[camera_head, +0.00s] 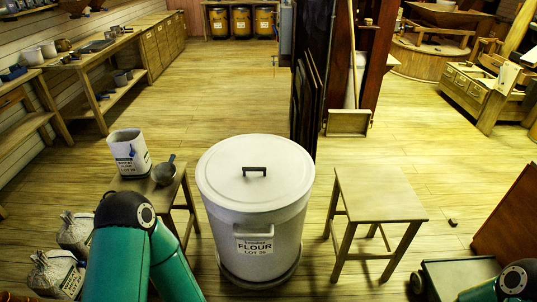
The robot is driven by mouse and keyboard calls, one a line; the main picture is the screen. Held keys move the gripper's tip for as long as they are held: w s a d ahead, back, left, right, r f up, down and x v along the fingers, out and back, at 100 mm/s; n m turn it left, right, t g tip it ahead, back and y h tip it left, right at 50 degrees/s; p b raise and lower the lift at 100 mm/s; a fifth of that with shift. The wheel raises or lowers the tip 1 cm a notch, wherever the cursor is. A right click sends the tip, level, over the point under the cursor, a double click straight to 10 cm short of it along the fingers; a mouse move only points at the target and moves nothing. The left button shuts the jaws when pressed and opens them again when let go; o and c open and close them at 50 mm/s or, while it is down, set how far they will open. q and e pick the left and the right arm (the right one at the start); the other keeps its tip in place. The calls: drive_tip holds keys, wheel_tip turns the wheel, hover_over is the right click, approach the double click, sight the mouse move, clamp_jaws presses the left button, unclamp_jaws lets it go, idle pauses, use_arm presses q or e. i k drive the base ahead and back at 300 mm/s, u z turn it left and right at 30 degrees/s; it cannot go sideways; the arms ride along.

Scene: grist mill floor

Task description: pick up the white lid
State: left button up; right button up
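The white lid (222,185) sits flat on a large white flour bin (225,236) in the middle foreground. It is round and has a dark bar handle (254,171) at its centre. The bin's front label reads FLOUR. My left arm comes in at the lower left, beside the bin, with its green links bent. A small part of my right arm shows at the lower right corner. Neither gripper can be seen, and nothing of mine touches the lid.
A stool (380,194) with a bare top stands right of the bin. A smaller stool (128,186) on the left bears a white container (129,154) and a dark scoop (164,171). Sacks (58,276) lie lower left. Dark panels (308,100) stand behind the bin.

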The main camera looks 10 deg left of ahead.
sight(256, 173)
drive_tip(key=u, duration=0.3)
drive_tip(key=i, duration=1)
drive_tip(key=u, duration=0.55)
drive_tip(key=k, duration=0.75)
drive_tip(key=u, duration=0.2)
drive_tip(key=i, duration=0.75)
drive_tip(key=z, duration=0.1)
